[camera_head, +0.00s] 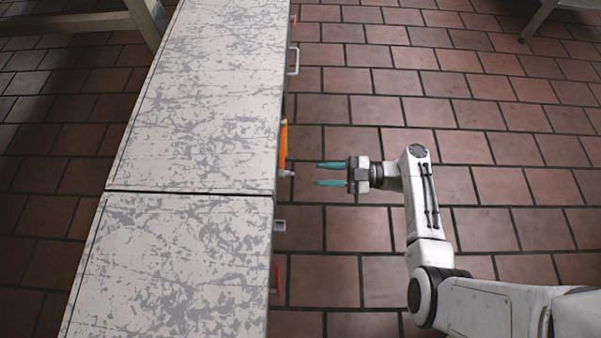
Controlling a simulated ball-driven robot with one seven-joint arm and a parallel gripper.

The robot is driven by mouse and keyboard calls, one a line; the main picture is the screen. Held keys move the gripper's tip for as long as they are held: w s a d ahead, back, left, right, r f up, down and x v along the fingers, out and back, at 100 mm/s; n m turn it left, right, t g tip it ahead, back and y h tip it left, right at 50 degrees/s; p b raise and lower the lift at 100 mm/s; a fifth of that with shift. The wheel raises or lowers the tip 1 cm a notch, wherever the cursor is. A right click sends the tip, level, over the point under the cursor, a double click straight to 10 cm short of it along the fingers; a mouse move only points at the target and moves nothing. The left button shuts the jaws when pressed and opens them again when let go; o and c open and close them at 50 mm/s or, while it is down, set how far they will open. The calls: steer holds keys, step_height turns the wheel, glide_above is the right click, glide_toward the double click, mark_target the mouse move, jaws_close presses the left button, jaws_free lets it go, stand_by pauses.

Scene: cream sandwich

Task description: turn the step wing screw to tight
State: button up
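A small grey knob (287,173) sticks out from the right side of the worn white cabinet (215,110), just above the seam between its two top panels. It may be the step wing screw, but it is too small to make out wings or its turn position. My gripper (317,174) points left toward the knob at about the same height in the picture. Its two teal fingers are apart, with nothing between them. A gap of floor shows between the fingertips and the knob.
An orange part (283,142) stands out along the cabinet side just above the knob. A grey bracket (280,225) and a red part (277,278) lie below it, and a pale handle (294,62) higher up.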

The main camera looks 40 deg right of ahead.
mark_target(290, 174)
steer(key=x, duration=0.6)
steer(key=shift+w+a+b, duration=0.2)
steer(key=shift+a+b, duration=0.05)
steer(key=shift+b, duration=0.2)
steer(key=shift+c, duration=0.4)
jaws_close()
